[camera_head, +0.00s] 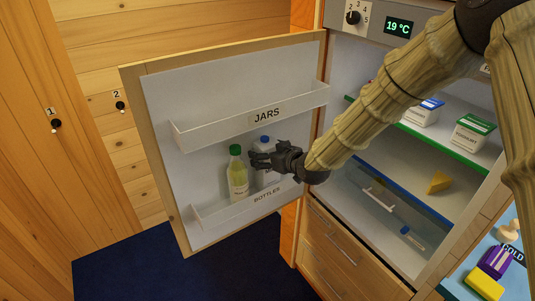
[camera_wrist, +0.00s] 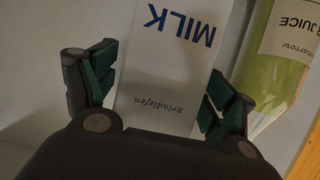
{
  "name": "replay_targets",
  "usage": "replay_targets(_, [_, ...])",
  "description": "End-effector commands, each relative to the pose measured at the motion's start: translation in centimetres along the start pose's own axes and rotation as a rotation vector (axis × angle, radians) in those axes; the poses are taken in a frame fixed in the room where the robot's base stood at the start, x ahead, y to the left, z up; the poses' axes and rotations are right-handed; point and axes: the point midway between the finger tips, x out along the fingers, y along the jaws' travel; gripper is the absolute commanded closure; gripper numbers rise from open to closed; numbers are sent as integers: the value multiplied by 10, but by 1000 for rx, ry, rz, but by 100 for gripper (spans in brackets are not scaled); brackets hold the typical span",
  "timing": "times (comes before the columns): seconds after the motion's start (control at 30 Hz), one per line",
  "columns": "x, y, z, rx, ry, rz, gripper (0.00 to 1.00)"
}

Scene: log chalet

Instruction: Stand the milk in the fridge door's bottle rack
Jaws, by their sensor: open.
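The milk (camera_head: 265,173) is a white bottle with a blue cap, standing upright in the lower door rack marked BOTTLES (camera_head: 243,204), beside a juice bottle. In the wrist view the milk (camera_wrist: 172,60) shows its MILK label upside down between my fingers. My gripper (camera_head: 262,160) is in front of the milk and partly hides it. In the wrist view my gripper (camera_wrist: 155,95) is open, with one finger on each side of the milk and a gap at each. The fridge door (camera_head: 160,100) stands wide open.
A juice bottle (camera_head: 237,177) with a green cap stands just left of the milk; it also shows in the wrist view (camera_wrist: 275,65). The JARS rack (camera_head: 225,122) above is empty. Cartons (camera_head: 472,132) and a cheese wedge (camera_head: 438,182) sit on the fridge shelves.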

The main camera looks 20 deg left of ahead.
Motion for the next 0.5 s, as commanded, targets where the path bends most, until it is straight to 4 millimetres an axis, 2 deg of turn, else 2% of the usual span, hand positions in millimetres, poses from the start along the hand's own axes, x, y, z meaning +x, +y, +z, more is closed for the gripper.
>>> replay_targets(0.17, [-16, 1, 0, 0, 1, 1, 16])
replay_targets(0.5, [-72, 1, 1, 0, 2, 1, 16])
